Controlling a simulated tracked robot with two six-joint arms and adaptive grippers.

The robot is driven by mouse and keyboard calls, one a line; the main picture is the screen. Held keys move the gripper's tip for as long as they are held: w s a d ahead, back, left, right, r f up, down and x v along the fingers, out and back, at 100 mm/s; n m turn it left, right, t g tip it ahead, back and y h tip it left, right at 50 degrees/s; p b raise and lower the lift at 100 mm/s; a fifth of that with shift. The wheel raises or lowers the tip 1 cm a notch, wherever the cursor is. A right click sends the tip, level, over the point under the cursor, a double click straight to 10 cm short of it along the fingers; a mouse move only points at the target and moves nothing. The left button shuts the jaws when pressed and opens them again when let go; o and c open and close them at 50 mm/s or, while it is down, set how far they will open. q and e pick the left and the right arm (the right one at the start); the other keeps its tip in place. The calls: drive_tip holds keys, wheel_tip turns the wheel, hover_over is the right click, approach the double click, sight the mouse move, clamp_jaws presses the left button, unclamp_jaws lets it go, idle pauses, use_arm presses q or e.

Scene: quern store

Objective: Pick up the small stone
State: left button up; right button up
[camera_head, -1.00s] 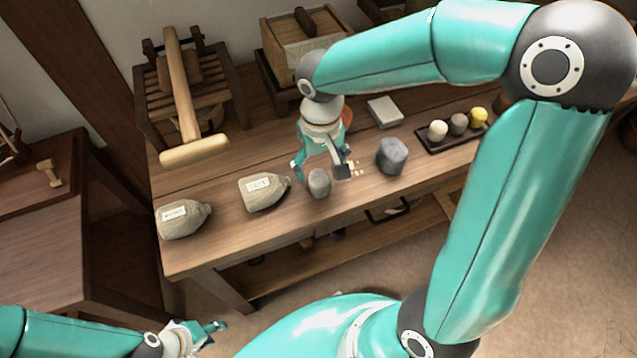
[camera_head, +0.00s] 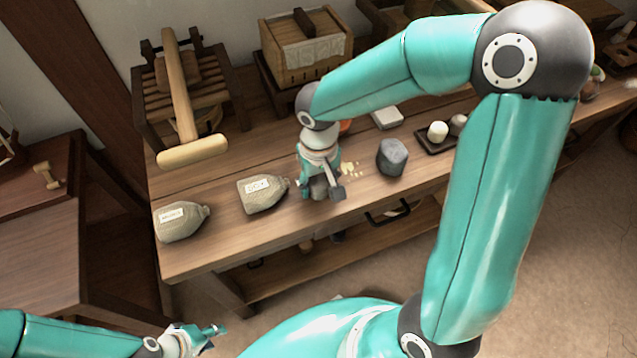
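The small stone (camera_head: 319,187) is grey and stands on the workbench near its front edge, mostly covered by my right gripper. My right gripper (camera_head: 321,192) reaches down over it, with a finger on each side of it. I cannot tell whether the fingers press on it or stand just clear. A larger dark grey stone (camera_head: 392,157) stands apart on the bench to the right. My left gripper (camera_head: 213,338) is low at the bottom left, away from the bench, open and empty.
Two labelled sacks (camera_head: 263,193) (camera_head: 182,221) lie left of the small stone. A wooden mallet (camera_head: 193,151) leans on a rack behind them. A dark tray (camera_head: 433,147) with small round items is at the right, partly behind my arm. Pale crumbs (camera_head: 352,171) lie beside the gripper.

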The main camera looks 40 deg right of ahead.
drive_tip(key=c, duration=0.8)
drive_tip(key=shift+r, duration=0.2)
